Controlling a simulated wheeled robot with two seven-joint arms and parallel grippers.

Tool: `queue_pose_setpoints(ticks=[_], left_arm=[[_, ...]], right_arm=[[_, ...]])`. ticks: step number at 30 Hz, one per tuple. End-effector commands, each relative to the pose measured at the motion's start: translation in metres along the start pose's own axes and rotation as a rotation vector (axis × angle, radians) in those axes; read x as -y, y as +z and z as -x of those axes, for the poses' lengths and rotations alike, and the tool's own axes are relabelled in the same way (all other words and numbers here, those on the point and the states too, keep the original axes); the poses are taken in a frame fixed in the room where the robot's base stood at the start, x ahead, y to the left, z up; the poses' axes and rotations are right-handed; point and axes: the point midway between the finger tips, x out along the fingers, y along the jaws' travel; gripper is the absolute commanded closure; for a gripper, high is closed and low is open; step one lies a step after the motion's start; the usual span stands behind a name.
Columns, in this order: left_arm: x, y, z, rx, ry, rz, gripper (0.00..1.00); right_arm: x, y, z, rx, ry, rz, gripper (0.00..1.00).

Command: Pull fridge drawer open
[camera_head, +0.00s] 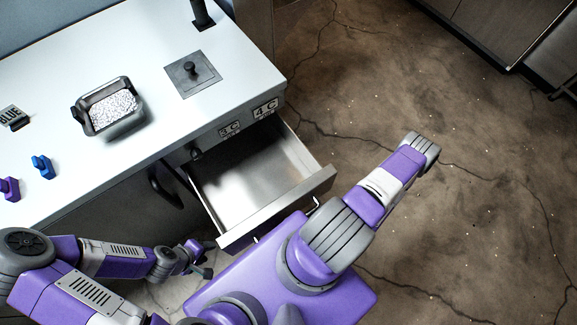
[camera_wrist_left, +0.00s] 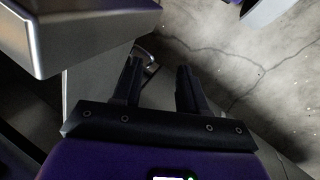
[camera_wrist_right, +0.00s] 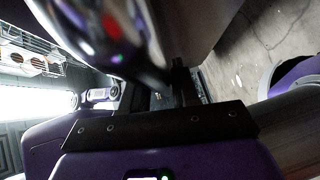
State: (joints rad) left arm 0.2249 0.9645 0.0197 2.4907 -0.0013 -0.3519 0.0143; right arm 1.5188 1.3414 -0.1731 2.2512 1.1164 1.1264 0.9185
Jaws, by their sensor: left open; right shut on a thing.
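The fridge drawer (camera_head: 240,175) is pulled out from under the counter in the head view and looks empty inside. The bar handle (camera_head: 317,204) shows only at its right end; my right arm hides nearby parts. My right gripper (camera_wrist_right: 178,85) is hidden in the head view. In the right wrist view its jaws are shut on what seems to be the handle, close to the shiny drawer front (camera_wrist_right: 105,30). My left gripper (camera_head: 207,258) is open and empty near the drawer's left front corner. In the left wrist view, a metal bar (camera_wrist_left: 147,62) shows beyond its fingers.
A black handle (camera_head: 165,187) is left of the drawer. Floor at right is clear.

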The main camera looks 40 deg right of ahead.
Motion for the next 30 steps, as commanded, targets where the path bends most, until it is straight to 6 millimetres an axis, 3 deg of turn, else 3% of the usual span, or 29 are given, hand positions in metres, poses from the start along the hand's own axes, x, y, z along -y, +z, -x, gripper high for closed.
queue_pose_setpoints(ticks=[17, 18, 21, 30], left_arm=[[0.0000, 0.0000, -0.0001, 0.000, 0.000, 0.000, 0.57], [0.0000, 0.0000, -0.0001, 0.000, 0.000, 0.000, 0.57], [0.0000, 0.0000, -0.0001, 0.000, 0.000, 0.000, 0.57], [0.0000, 0.0000, 0.0000, 0.000, 0.000, 0.000, 0.57]], right_arm=[[0.0012, -0.0100, 0.0068, -0.018, 0.001, 0.006, 1.00], [0.0012, -0.0099, 0.0068, -0.018, 0.001, 0.006, 0.64], [0.0015, -0.0099, 0.0067, -0.018, 0.000, 0.005, 0.49], [0.0022, -0.0098, 0.0084, -0.017, -0.002, 0.004, 0.49]])
